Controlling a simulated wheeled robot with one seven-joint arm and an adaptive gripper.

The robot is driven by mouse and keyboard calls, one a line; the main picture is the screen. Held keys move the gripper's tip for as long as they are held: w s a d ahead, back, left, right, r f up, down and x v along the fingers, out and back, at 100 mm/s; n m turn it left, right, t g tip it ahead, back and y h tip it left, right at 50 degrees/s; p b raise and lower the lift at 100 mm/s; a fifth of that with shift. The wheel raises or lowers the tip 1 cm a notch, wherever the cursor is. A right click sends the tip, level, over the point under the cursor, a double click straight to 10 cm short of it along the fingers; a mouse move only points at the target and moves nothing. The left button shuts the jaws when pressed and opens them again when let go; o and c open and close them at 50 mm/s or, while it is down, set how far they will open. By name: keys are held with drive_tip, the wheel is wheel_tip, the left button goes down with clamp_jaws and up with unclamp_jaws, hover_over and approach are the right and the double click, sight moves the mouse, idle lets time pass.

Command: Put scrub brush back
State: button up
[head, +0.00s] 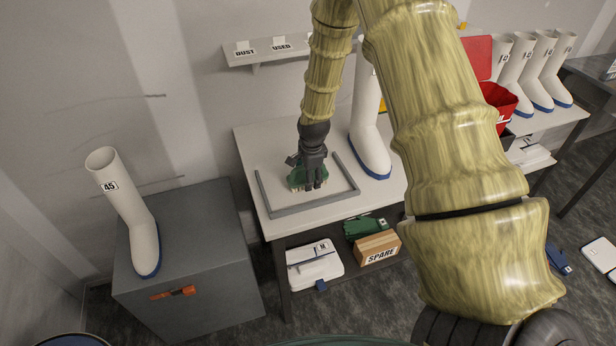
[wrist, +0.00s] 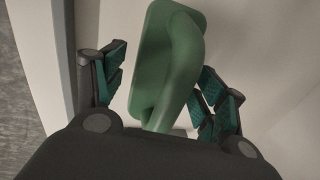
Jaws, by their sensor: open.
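The scrub brush is green with a loop-like handle; in the head view the brush (head: 296,183) sits inside a grey three-sided frame (head: 310,204) on the white bench. In the wrist view the green brush (wrist: 178,50) fills the upper middle, between the two finger pads. My gripper (head: 314,184) points down over the brush and partly hides it. In the wrist view my gripper (wrist: 163,72) is open, one finger on each side of the handle, with gaps visible on both sides.
A white boot (head: 369,140) stands on the bench just right of the frame. Another boot (head: 130,215) stands on a grey cabinet (head: 190,225) at left. A shelf (head: 270,55) with labels is on the wall. A red bin (head: 497,100) and more boots are at right.

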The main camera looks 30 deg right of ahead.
wheel_tip(320, 180, up, 11)
drive_tip(key=s+b, duration=0.2)
drive_tip(key=b, duration=0.1)
drive_tip(key=shift+a, duration=0.3)
drive_tip(key=shift+d+f, duration=0.1)
idle(0.3)
